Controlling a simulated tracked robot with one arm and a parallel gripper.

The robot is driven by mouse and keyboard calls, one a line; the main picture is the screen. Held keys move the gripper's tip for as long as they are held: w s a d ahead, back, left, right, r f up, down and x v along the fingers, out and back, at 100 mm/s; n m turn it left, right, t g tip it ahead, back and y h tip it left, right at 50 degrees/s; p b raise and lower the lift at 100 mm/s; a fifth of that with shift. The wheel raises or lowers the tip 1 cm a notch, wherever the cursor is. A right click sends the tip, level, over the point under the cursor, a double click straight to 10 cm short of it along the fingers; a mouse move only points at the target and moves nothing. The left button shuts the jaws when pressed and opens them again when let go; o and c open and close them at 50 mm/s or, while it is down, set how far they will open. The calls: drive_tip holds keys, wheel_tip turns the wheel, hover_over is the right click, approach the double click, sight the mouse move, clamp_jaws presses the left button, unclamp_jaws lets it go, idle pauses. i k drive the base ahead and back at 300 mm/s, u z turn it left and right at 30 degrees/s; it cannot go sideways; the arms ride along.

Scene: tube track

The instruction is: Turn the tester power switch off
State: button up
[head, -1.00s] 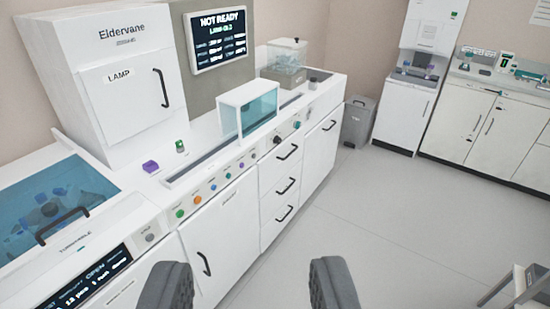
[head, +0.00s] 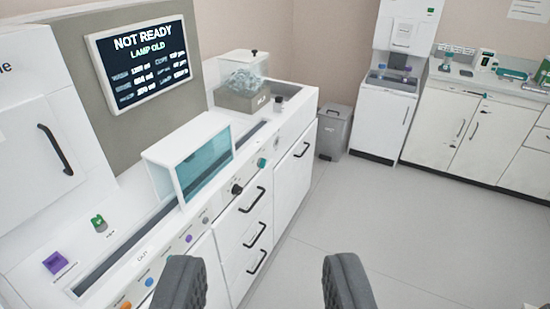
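The tester appears to be the long white bench machine (head: 228,235) on the left. Its front edge carries a row of coloured buttons, with an orange one (head: 126,304) and a blue one (head: 149,282). Farther along are a black knob (head: 236,189) and a teal knob (head: 261,162). I cannot tell which control is the power switch; the labels are too small to read. The screen (head: 142,62) above reads "NOT READY" and "LAMP OLD". My gripper (head: 263,280) is open and empty, over the floor in front of the machine, apart from its controls.
A glass-sided cover (head: 188,155) stands over the bench channel. A purple block (head: 56,262) and a green-topped item (head: 99,224) sit on the bench. Black drawer handles (head: 252,200) stick out in front. A grey bin (head: 333,130) and white cabinets (head: 470,130) stand behind. The floor is clear.

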sight(260, 163)
drive_tip(key=u, duration=0.1)
drive_tip(key=k, duration=0.65)
drive_tip(key=z, duration=0.55)
drive_tip(key=i, duration=0.95)
drive_tip(key=z, duration=0.65)
drive_tip(key=i, duration=1.25)
drive_tip(key=u, duration=0.8)
drive_tip(key=i, duration=0.8)
drive_tip(key=u, duration=0.6)
